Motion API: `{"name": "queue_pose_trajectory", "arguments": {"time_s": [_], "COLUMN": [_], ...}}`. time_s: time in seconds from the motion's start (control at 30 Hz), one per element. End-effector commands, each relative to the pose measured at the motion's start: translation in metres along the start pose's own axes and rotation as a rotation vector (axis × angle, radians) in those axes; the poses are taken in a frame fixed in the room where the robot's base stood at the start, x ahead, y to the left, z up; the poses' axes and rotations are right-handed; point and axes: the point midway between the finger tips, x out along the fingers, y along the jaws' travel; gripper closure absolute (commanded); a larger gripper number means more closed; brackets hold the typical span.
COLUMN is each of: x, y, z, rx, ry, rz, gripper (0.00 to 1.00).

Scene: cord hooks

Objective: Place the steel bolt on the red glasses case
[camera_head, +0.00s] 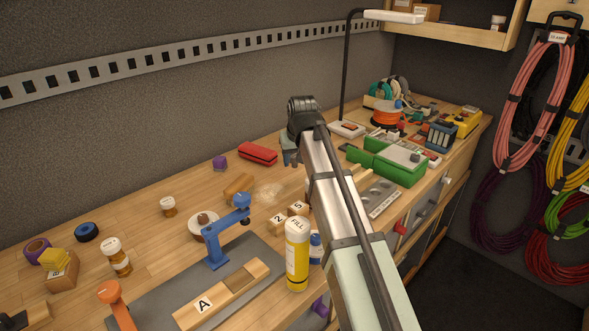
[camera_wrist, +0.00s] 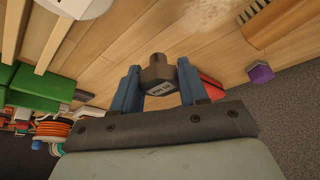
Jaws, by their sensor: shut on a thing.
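The red glasses case (camera_head: 258,153) lies shut on the bench near the back wall in the head view. In the wrist view only part of the red case (camera_wrist: 213,88) shows, beyond the right finger. In the head view my gripper (camera_head: 290,156) is just right of the case, partly hidden by my arm; the bolt cannot be made out there. The bolt appears above the bench, apart from the case.
A purple block (camera_head: 219,162) sits left of the case, and a wooden brush (camera_head: 239,186) lies in front of it. A green box (camera_head: 395,165) and a lamp (camera_head: 346,80) stand to the right. Bare bench lies left of the purple block.

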Motion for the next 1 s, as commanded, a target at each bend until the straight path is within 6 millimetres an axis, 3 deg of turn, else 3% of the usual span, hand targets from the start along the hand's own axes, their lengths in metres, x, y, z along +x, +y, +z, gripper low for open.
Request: {"name": "queue_pose_trajectory", "arguments": {"time_s": [0.27,1.0], "x": [-0.01,0.011], "y": [-0.005,-0.056], "z": [-0.024,-0.165], "rx": [-0.077,-0.846], "ry": [-0.001,-0.002], "rz": [-0.032,-0.354], "gripper": [0.95,0.95]}}
